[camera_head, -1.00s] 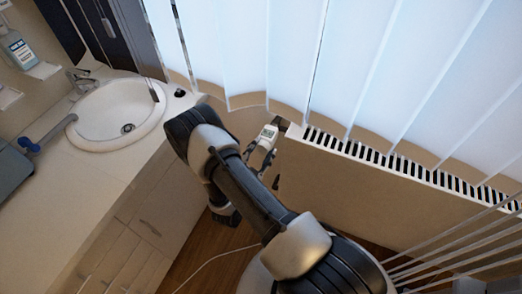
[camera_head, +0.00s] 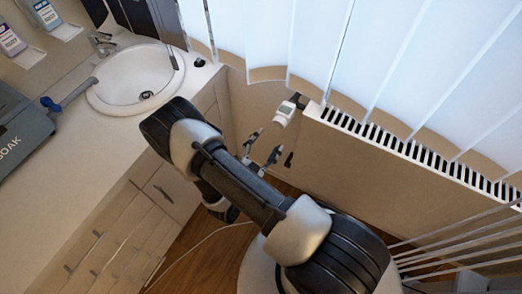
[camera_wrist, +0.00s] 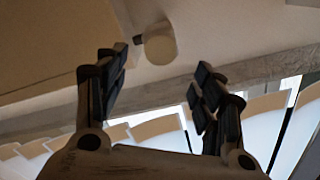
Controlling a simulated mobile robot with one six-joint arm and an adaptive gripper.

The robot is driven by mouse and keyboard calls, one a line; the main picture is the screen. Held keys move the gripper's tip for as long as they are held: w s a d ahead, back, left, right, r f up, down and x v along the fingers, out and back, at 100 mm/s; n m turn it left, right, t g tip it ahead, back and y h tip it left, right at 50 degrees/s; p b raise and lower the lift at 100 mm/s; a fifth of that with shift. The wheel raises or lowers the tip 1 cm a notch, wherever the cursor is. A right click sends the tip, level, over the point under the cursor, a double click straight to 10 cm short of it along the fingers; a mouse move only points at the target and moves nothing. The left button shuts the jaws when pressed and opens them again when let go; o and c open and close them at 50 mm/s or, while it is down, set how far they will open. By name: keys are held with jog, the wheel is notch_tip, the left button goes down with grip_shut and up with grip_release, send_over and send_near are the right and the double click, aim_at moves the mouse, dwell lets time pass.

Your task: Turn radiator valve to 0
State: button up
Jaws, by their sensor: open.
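The white radiator valve (camera_head: 285,113) sits at the upper left corner of the radiator, angled toward the lower left. Its small display is too blurred to read. In the wrist view the valve (camera_wrist: 160,45) is a pale rounded cylinder, ahead of and between the fingertips, with a small dark part at its left. My gripper (camera_head: 266,142) is open and empty, just below and left of the valve, with a visible gap to it. In the wrist view my gripper's (camera_wrist: 161,62) two dark fingers are spread apart, and neither appears to touch the valve.
The white radiator (camera_head: 400,165) with a slotted top runs to the right, under vertical blinds (camera_head: 330,40). A counter with a sink (camera_head: 135,82) and drawers stands on the left. A grey case (camera_head: 22,135) lies on the counter. Thin rails cross at lower right.

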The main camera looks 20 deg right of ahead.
jog(key=v, duration=0.3)
jog(key=shift+s+a, duration=0.3)
dwell(0.3)
jog(key=s+d+r+m+g+y, duration=0.1)
jog(key=s+d+r+m+g, duration=0.25)
jog(key=r+m+g, duration=0.6)
jog(key=s+d+r+m+g+y, duration=0.1)
jog(key=s+d+r+m+g, duration=0.3)
jog(key=r+m, duration=1.1)
jog(key=s+a+r+m+t+y, duration=0.3)
jog(key=s+a+r+m+y, duration=0.1)
jog(key=m, duration=1.1)
jog(key=s+a+r+m+t+y, duration=0.4)
jog(key=a+m+y, duration=0.3)
jog(key=m, duration=0.9)
jog(key=shift+s+y, duration=0.6)
jog(key=shift+s, duration=0.25)
